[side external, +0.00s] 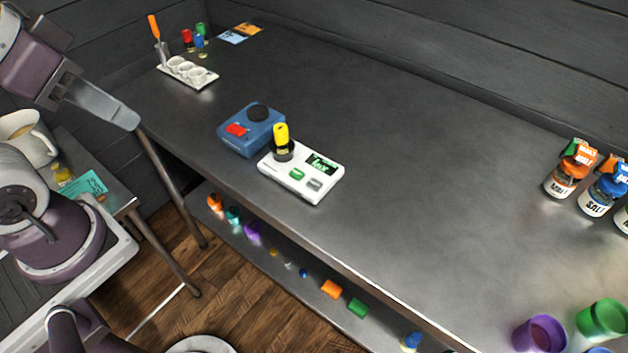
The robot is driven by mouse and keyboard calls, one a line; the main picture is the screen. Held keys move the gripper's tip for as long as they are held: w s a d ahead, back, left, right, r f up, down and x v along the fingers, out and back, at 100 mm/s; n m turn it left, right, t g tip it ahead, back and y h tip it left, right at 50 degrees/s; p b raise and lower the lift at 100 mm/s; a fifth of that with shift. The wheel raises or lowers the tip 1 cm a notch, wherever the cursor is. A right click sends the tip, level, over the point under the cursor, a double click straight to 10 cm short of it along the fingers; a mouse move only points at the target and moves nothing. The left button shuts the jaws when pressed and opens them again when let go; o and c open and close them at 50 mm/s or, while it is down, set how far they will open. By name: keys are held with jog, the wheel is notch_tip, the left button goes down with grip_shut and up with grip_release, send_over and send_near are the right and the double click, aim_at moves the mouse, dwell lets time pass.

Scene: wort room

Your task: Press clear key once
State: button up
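A white meter (300,187) with a lit green display (321,163) sits on the dark metal bench. Its face carries a green key (297,174) and a grey key (315,185). Their labels are too small to read, so I cannot tell which one is the clear key. A yellow-capped vial (281,134) stands upright in the dark well at the meter's back left. My gripper (124,118) is at the upper left, well away from the meter and off the bench's left edge. Its fingers overlap from this side, so their gap is hidden.
A blue box (251,130) with a black knob and red switch stands beside the meter. A white cup tray (187,72) is at the back left. Labelled bottles (570,172) and coloured cups (540,334) are at the right. The bench middle is clear. Small items lie on a lower shelf.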

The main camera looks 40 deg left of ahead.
grip_shut()
dwell(0.8)
dwell(0.6)
jog(key=w+f+m+y, duration=0.4)
jog(key=w+m, duration=0.9)
jog(key=m, duration=1.1)
jog(key=w+d+f+m+t+h, duration=0.1)
jog(key=w+d+f+m, duration=0.2)
jog(key=d+m, duration=0.4)
jog(key=w+d+f+m+t+h, duration=0.2)
jog(key=w+d+f+m, duration=0.2)
jog(key=m, duration=0.9)
jog(key=d, duration=0.3)
jog(key=shift+d+f+t, duration=0.15)
jog(key=shift+d+t, duration=0.05)
jog(key=shift+t, duration=0.1)
